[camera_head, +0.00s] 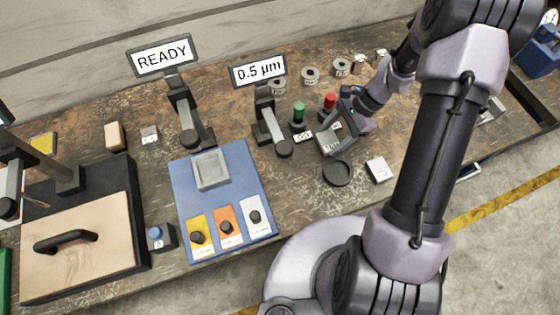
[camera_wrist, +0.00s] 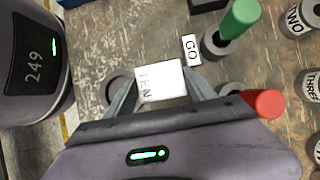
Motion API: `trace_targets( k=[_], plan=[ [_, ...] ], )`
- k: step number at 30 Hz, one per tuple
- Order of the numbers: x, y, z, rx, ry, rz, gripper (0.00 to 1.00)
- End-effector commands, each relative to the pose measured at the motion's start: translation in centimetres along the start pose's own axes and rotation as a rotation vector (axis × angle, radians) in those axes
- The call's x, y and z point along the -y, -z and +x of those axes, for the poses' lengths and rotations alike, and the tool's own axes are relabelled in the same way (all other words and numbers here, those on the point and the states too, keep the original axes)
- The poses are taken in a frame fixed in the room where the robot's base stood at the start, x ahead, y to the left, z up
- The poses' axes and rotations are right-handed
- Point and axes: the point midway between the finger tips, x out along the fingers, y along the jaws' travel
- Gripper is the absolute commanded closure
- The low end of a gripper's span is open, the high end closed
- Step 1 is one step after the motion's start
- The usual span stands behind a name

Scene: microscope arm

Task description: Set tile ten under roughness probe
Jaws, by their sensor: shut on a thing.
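A white tile marked TEN (camera_wrist: 160,82) sits between the two fingers of my gripper (camera_wrist: 163,92) in the wrist view, and the fingers are shut on it. In the head view my gripper (camera_head: 336,138) is right of the stand with the 0.5 µm display (camera_head: 257,70), close to the red button. The tile's lettering shows faintly at the gripper's tip there (camera_head: 332,147). The round head (camera_head: 283,148) of the 0.5 µm stand is left of my gripper. A second stand has a READY display (camera_head: 162,56) above a blue base. No label names the roughness probe.
A green button (camera_head: 299,112) with a GO label and a red button (camera_head: 330,100) are close to my gripper. A dark disc (camera_head: 336,172) and a pale tile (camera_head: 379,170) lie nearer the front edge. Labelled cylinders (camera_head: 310,75) stand behind. The blue base (camera_head: 228,180) is left.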

Motion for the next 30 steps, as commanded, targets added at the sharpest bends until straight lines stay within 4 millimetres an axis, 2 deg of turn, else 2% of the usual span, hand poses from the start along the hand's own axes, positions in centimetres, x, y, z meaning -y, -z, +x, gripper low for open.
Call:
trace_targets(
  k=[1, 9, 15, 20, 27, 30],
  plan=[
    [0.0, -1.2, 1.0, 0.001, -0.003, -0.005, 1.00],
    [-0.1, -8.0, 5.0, 0.000, -0.004, -0.010, 1.00],
    [-0.1, -11.8, 7.0, 0.000, -0.003, -0.009, 1.00],
    [-0.1, -13.1, 7.7, 0.000, -0.003, -0.007, 1.00],
    [-0.2, -11.3, 10.9, 0.000, -0.005, -0.005, 1.00],
    [-0.1, -11.4, 10.7, -0.001, -0.004, -0.007, 1.00]
  ],
)
